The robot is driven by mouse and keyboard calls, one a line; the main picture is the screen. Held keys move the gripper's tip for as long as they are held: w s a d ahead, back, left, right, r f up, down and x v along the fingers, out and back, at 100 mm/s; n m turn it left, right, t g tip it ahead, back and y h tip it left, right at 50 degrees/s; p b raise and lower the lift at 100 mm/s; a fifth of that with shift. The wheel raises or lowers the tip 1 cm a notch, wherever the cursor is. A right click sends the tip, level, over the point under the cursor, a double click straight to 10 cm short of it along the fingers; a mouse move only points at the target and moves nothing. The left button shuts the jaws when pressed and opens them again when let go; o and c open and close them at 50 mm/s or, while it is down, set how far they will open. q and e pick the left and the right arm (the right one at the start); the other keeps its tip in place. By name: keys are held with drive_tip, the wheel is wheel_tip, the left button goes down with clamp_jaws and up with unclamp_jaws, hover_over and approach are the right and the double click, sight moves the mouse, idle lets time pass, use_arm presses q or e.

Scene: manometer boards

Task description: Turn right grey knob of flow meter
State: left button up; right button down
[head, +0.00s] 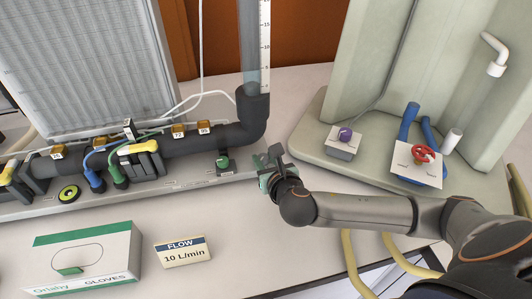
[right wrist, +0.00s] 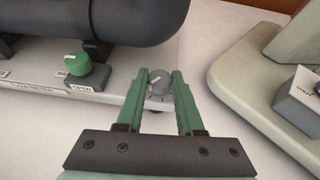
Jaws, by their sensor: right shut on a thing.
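The grey knob (right wrist: 159,81) stands at the right end of the flow meter's base strip (right wrist: 115,97), with a pale pointer mark on its top and dark tick marks in front of it. My right gripper (right wrist: 160,85) is shut on the knob, a green finger on each side. In the head view my right gripper (head: 265,163) is at the right end of the same base and hides the knob. The flow meter's clear scaled tube (head: 255,50) rises from the dark pipe behind it. My left gripper is not in view.
A green knob (head: 223,162) sits just left, also in the right wrist view (right wrist: 77,65). Right is a pale board with a purple knob (head: 345,134) and a red handwheel (head: 423,153). A glove box (head: 105,262) and flow card (head: 183,252) are in front.

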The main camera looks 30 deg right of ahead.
drive_tip(key=m+h, duration=0.1)
drive_tip(key=h, duration=0.1)
drive_tip(key=m+g+h+p, duration=0.1)
drive_tip(key=m, duration=0.1)
drive_tip(key=shift+w+a+m+g+h, duration=0.1)
drive_tip(key=shift+a+m+g+h, duration=0.2)
drive_tip(key=shift+a+h, duration=0.1)
drive_tip(key=m+g+h, duration=0.3)
drive_tip(key=m+h, duration=0.1)
drive_tip(key=shift+w+a+m+g, duration=0.1)
drive_tip(key=shift+w+m+g, duration=0.05)
drive_tip(key=shift+m+g, duration=0.25)
drive_tip(key=shift+h, duration=0.4)
drive_tip(key=c, duration=0.5)
unclamp_jaws()
drive_tip(key=shift+c, duration=0.2)
